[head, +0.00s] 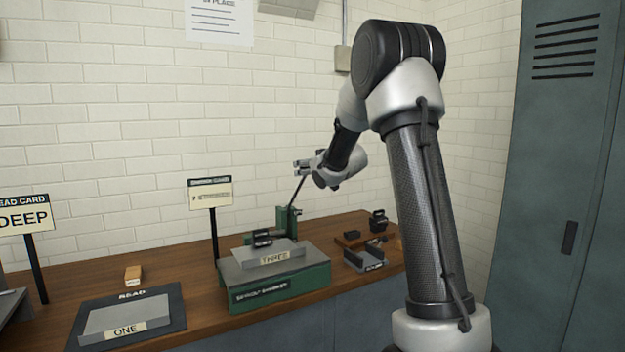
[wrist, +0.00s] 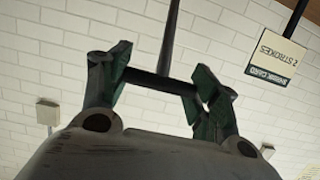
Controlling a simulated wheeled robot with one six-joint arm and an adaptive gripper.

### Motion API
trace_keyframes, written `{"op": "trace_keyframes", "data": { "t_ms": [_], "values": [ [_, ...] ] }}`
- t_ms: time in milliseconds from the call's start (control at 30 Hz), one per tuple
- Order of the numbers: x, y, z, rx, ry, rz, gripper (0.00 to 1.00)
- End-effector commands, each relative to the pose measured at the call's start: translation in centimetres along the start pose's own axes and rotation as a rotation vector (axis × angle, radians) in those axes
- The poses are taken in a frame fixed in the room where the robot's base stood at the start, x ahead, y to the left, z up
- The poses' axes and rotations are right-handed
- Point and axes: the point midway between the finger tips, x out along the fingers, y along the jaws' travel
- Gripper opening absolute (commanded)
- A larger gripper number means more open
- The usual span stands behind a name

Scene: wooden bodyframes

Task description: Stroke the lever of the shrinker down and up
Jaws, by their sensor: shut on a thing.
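The shrinker (head: 280,297) is a green block on the wooden bench, with a green upright at its back right. Its thin dark lever (head: 297,190) rises from that upright, tilted slightly right at the top. A grey metal piece labelled THREE (head: 272,260) lies on the shrinker. My gripper (head: 303,168) is at the lever's upper end. In the wrist view my gripper's two dark green fingers hold a black crossbar (wrist: 160,82) between them, and the lever's rod (wrist: 170,38) runs up from it. The finger contact is small in the head view.
A card on a post (head: 210,193) stands behind the shrinker; the wrist view shows it upside down, reading 2 strokes (wrist: 275,58). A piece labelled ONE (head: 126,318) lies on a dark READ mat (head: 172,306). A grey bracket (head: 364,262) and small dark parts lie at right.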

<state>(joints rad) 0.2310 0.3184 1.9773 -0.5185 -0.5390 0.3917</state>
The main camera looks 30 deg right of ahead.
Motion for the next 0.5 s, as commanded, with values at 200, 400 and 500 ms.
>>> {"op": "trace_keyframes", "data": {
  "t_ms": [200,400,500],
  "values": [
    [0.45,0.01,-0.92,-0.001,0.005,0.000,0.19],
    [0.49,0.00,-1.03,-0.001,0.006,-0.001,0.19],
    [0.49,0.00,-1.06,-0.001,0.007,-0.001,0.19]
  ]
}}
